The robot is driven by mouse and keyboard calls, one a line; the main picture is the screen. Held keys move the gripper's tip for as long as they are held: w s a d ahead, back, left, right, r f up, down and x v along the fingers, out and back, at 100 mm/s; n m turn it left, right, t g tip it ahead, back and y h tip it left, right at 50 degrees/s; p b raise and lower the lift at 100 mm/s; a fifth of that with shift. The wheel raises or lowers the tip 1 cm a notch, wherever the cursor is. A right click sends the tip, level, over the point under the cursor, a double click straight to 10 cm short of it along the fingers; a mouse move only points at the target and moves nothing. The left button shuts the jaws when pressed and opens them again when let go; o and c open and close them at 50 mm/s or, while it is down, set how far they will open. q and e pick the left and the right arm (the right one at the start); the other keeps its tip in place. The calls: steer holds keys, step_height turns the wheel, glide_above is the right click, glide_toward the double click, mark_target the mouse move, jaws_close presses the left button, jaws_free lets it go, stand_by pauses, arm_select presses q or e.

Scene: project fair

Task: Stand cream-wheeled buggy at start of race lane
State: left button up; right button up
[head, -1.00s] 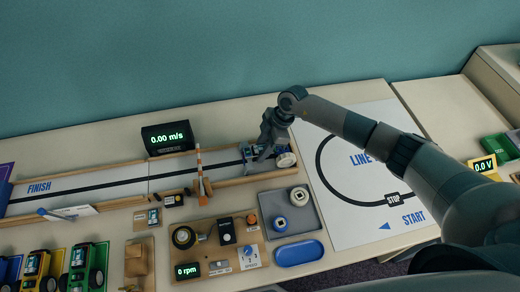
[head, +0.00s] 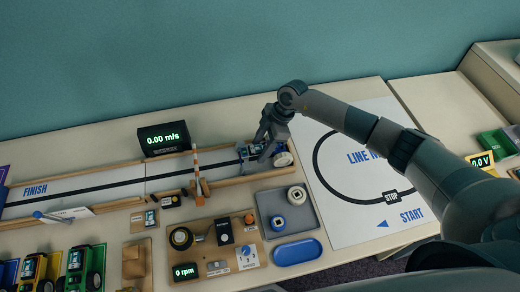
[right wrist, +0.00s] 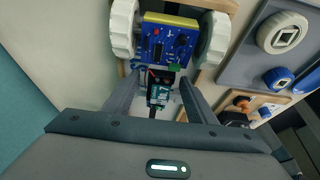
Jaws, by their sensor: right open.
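The cream-wheeled buggy (head: 283,158) stands at the right end of the race lane (head: 112,187), between the wooden side rails. In the right wrist view its blue circuit board (right wrist: 168,38) shows between two cream wheels, with a dark block and wires behind it. My right gripper (head: 268,141) is above the buggy and partly hides it in the head view. In the right wrist view the right gripper (right wrist: 163,88) is open, its fingers on either side of the buggy's narrow body. I cannot tell whether they touch it. My left gripper is out of view.
An orange-striped gate post (head: 198,172) stands left of the buggy. A speed display (head: 164,138) sits behind the lane. A grey tray (head: 288,213) with spare wheels is in front. Several other buggies (head: 82,267) stand at lower left. The line mat (head: 345,165) lies to the right.

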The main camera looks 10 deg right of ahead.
steer(key=b+v, duration=0.4)
steer(key=v, duration=1.2)
steer(key=shift+d, duration=0.25)
steer(key=shift+f, duration=0.1)
